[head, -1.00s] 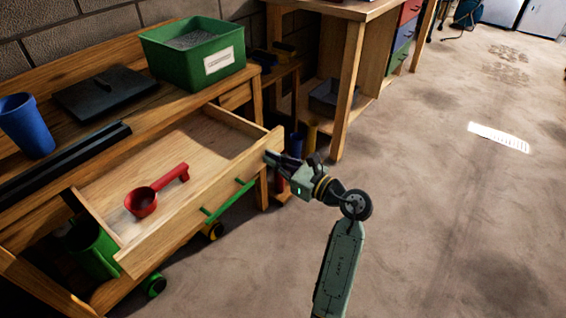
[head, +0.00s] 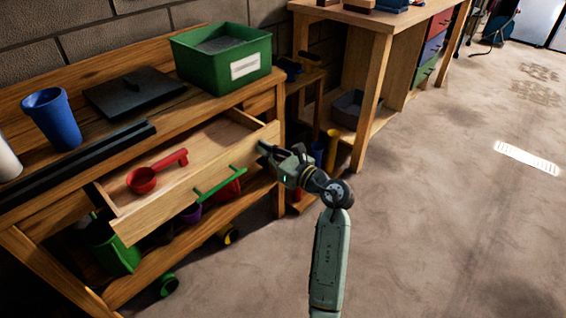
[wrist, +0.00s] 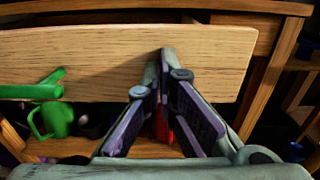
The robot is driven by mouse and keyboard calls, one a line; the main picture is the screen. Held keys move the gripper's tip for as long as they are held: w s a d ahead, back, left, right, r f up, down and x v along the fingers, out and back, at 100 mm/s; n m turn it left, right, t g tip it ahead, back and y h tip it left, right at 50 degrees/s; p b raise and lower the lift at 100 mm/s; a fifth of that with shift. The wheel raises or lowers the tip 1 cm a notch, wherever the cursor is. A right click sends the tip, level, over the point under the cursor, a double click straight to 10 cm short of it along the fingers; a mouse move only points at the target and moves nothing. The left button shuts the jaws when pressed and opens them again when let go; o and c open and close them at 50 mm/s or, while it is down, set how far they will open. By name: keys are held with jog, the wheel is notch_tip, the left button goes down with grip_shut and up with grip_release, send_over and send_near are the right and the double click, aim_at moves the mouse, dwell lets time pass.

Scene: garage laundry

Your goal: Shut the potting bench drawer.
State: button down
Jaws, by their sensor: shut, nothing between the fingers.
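The potting bench drawer (head: 160,204) is partly pulled out, its wooden front facing me. A green bar handle (head: 219,181) runs across the front; its end shows at the left of the wrist view (wrist: 30,91). A red scoop (head: 152,174) lies inside the drawer. My gripper (head: 262,147) is shut and empty at the right end of the drawer front. In the wrist view my fingertips (wrist: 167,54) meet against the wooden front, to the right of the handle; they look to be at or very near the wood.
The bench top holds a green bin (head: 222,59), a black tray (head: 134,92) and a blue cup (head: 54,118). Below the drawer are a green watering can (head: 112,246) and other items. A second table (head: 385,24) stands behind; open floor lies right.

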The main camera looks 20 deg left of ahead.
aim_at(227, 133)
jog(key=x, duration=1.6)
jog(key=shift+b, duration=0.4)
jog(key=shift+w+a, duration=0.15)
jog(key=shift+a, duration=0.25)
jog(key=shift+r, duration=0.15)
